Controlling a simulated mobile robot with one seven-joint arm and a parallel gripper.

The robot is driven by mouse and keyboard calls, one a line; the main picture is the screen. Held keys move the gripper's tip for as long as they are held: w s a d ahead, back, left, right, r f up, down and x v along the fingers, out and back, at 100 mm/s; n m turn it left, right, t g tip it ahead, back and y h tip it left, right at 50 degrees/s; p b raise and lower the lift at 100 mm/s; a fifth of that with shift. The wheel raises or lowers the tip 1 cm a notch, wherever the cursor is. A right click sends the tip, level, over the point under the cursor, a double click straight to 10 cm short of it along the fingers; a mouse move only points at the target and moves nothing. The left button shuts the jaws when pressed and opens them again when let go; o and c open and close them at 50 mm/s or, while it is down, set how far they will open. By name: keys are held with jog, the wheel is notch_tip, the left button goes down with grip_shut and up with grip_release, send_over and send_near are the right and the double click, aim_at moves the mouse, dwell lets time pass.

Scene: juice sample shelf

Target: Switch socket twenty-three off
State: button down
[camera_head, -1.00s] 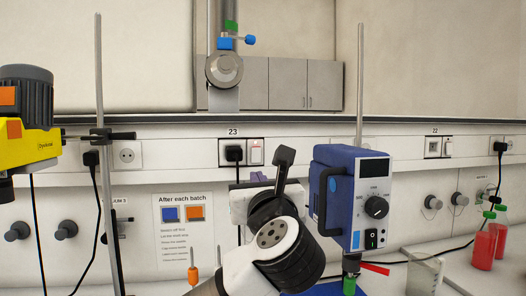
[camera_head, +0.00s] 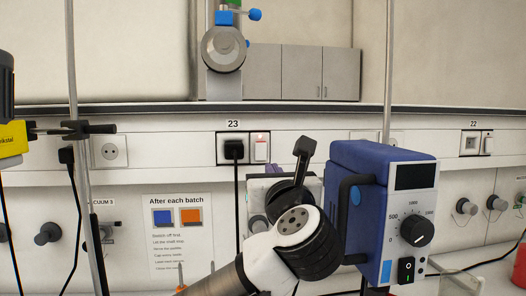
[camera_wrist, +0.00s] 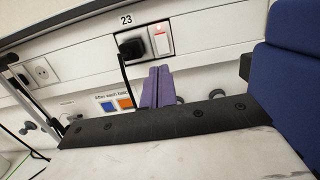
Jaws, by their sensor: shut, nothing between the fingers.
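Socket twenty-three (camera_head: 233,149) is on the wall trunking under a "23" label, with a black plug and cable in it. Its white rocker switch (camera_head: 261,147) sits just right of the plug, with a small red light glowing at its top. Both also show in the wrist view, the plug (camera_wrist: 131,48) left of the switch (camera_wrist: 161,40). My gripper (camera_wrist: 160,72) has purple fingers, shut together and empty, pointing toward the wall. In that picture they lie below the switch, apart from it.
A blue instrument (camera_head: 357,205) with a dial stands close right of my wrist. A metal stand rod (camera_head: 72,90) rises at the left. A notice (camera_head: 176,232) reading "After each batch" hangs below the socket. Another socket (camera_head: 109,151) is at the left, and socket 22 (camera_head: 471,144) at the right.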

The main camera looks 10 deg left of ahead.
aim_at(261, 146)
jog(key=p+x, duration=0.5)
jog(key=x, duration=0.8)
jog(key=shift+r, duration=0.15)
jog(key=shift+w+a+p, duration=0.2)
jog(key=shift+w+p, duration=0.15)
jog(key=shift+w, duration=0.2)
jog(key=shift+w+r, duration=0.1)
